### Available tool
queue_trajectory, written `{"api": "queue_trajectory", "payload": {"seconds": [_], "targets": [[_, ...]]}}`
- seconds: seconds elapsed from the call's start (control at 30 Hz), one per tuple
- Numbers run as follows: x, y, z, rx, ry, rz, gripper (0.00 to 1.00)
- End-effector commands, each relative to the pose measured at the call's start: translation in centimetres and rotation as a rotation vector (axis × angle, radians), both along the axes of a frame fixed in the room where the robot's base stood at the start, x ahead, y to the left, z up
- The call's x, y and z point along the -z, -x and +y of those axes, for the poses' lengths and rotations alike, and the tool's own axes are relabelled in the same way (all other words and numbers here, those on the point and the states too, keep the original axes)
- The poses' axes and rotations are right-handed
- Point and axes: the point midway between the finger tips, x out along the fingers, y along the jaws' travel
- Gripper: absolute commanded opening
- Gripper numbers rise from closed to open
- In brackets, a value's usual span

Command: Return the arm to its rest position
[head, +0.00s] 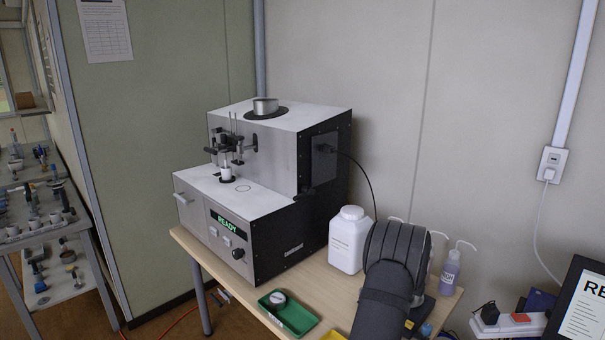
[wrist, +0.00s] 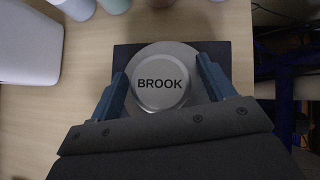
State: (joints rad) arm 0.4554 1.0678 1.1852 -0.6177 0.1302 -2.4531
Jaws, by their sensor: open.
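In the wrist view my gripper (wrist: 162,95) is open, with one blue finger on each side of a round metal tin (wrist: 160,62) with "BROOK" on its lid. The tin stands on a dark square pad (wrist: 125,57) on the wooden table. I cannot tell whether the fingers touch the tin. In the head view my dark arm reaches down over the right part of the table, and it hides the gripper and the tin.
The soil analyser (head: 262,180) shows "READY". A white jug (head: 348,240) and a wash bottle (head: 450,272) stand close to my arm. A green tray (head: 300,318) holding a small round container (head: 277,298) lies at the table's front. A cable hangs from the analyser's side.

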Motion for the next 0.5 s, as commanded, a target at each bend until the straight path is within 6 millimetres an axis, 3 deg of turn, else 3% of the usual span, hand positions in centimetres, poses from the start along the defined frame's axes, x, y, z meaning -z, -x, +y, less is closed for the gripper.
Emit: {"api": "queue_trajectory", "payload": {"seconds": [0.13,0.5], "targets": [[-1.02,0.0,-0.01,0.0,0.001,-0.002,0.75],[-1.12,0.04,0.0,0.0,0.001,-0.002,0.75]]}}
